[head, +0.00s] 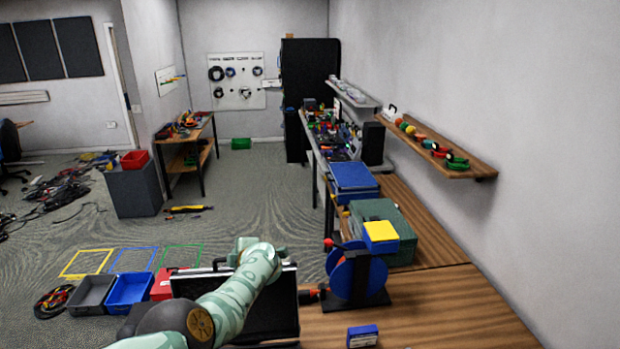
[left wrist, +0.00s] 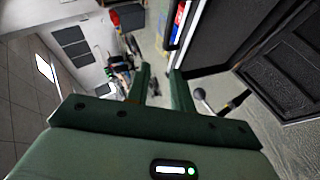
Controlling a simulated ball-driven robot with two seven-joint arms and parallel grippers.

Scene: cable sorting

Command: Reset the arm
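My left arm reaches in from the bottom left of the head view, and my left gripper (head: 246,248) is over the near side, above an open black case. Its fingers are hard to make out there. In the left wrist view the left gripper (left wrist: 159,82) shows two green fingers standing apart with nothing between them. My right arm and right gripper are in neither view.
The black case (head: 285,305) stands close beside my left arm. A blue cable reel (head: 352,275) stands on the wooden bench (head: 435,310). Grey (head: 92,292) and blue (head: 130,290) bins are at the left.

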